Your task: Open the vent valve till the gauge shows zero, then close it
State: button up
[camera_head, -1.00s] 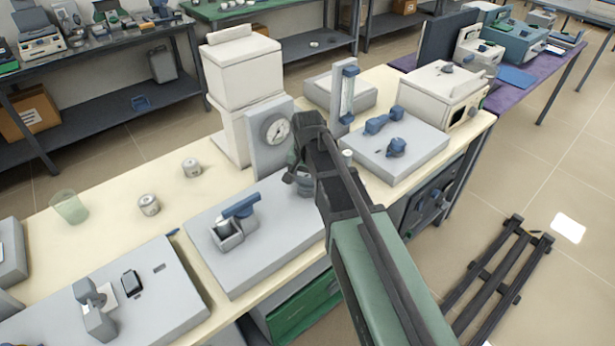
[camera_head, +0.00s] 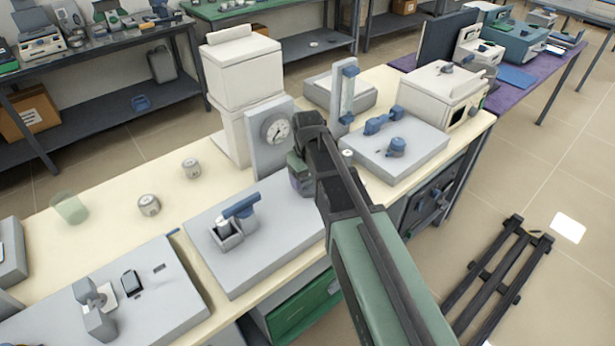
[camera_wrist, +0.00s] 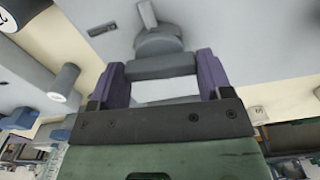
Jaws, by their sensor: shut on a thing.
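The round gauge (camera_head: 276,128) stands on an upright grey panel (camera_head: 268,155). Its dial is too small for me to read the needle surely. My gripper (camera_head: 302,180) is low in front of the panel, partly hidden by my arm, so the valve is mostly hidden there. In the wrist view, the grey round vent valve (camera_wrist: 158,42) has a crossbar handle (camera_wrist: 160,66). The purple fingers of my gripper (camera_wrist: 165,76) stand on both sides of the crossbar, shut on it. A dark-marked dial edge (camera_wrist: 18,12) is cut off at the top left.
A grey base plate (camera_head: 265,270) carries a blue-handled fixture (camera_head: 238,212) left of my gripper. Two small jars (camera_head: 149,204) and a beaker (camera_head: 70,208) stand on the cream bench further left. A grey block with blue knobs (camera_head: 397,147) is to the right.

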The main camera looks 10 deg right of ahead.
aim_at(307, 179)
jog(key=shift+n, duration=0.6)
jog(key=o, duration=0.9)
notch_tip(307, 179, up, 11)
jog(key=p, duration=1)
jog(key=shift+f+p, duration=0.15)
jog(key=shift+p, duration=0.25)
jog(key=s+m, duration=0.1)
jog(key=s, duration=0.4)
jog(key=s+m, duration=0.2)
jog(key=s, duration=0.3)
jog(key=s+m, duration=0.2)
jog(key=s, duration=0.3)
jog(key=shift+s+d, duration=0.15)
jog(key=shift+s, duration=0.1)
